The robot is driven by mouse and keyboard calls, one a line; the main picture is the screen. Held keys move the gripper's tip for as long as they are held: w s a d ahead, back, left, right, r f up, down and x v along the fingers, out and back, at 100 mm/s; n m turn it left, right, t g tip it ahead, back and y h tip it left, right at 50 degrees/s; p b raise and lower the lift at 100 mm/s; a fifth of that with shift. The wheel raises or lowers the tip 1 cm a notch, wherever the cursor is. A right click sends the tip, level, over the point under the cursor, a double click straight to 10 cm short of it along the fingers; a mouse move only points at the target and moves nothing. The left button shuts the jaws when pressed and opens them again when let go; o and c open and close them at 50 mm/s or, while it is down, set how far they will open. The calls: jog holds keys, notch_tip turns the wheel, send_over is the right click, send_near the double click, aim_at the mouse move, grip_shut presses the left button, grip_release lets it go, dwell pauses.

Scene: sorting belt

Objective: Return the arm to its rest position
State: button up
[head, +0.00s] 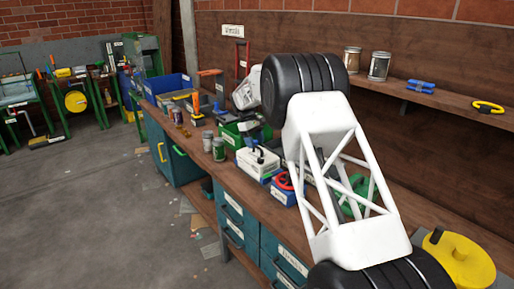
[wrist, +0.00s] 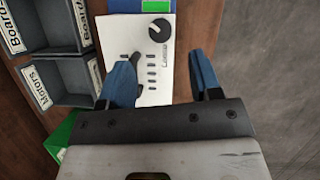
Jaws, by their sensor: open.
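My gripper (wrist: 161,80) shows in the wrist view with its two blue fingers spread apart. No object is clearly held between them. A white box (wrist: 155,40) with a black knob and rows of small dark marks lies beneath and beyond the fingers. How far above it the fingers are is hard to tell. In the head view my arm reaches out over the workbench (head: 228,180), bent at a black joint. Its far end hangs low over the bench, close to a white and blue box (head: 257,163), and is partly hidden by clutter.
Dark bins labelled Motors (wrist: 75,98) and Board stand left in the wrist view, with a green bin (wrist: 63,140) below. The floor left is mostly open.

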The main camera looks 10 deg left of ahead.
jog(key=shift+r, duration=0.2)
jog(key=s+d+r+m+t+y, duration=0.1)
jog(key=s+d+r+m, duration=0.1)
jog(key=s+d+r, duration=0.65)
jog(key=s+d+r+m+y, duration=0.15)
jog(key=s+d+r, duration=0.4)
jog(key=s, duration=0.55)
jog(key=s+d+r+m+t, duration=0.1)
jog(key=s+d+r+m, duration=0.1)
jog(key=s+d+r, duration=0.55)
jog(key=s+d+m+t, duration=0.1)
jog(key=s+d, duration=0.3)
jog(key=s, duration=0.6)
jog(key=s+d+m+t, duration=0.1)
jog(key=s+d+m, duration=0.15)
jog(key=s, duration=0.75)
jog(key=s+d+f+m, duration=0.1)
jog(key=s+f, duration=0.3)
jog(key=s, duration=0.5)
jog(key=s+d+f+m+t+y, duration=0.1)
jog(key=s+d+f, duration=0.2)
jog(key=s, duration=0.7)
jog(key=shift+s+f, duration=0.3)
jog(key=shift+f, duration=0.25)
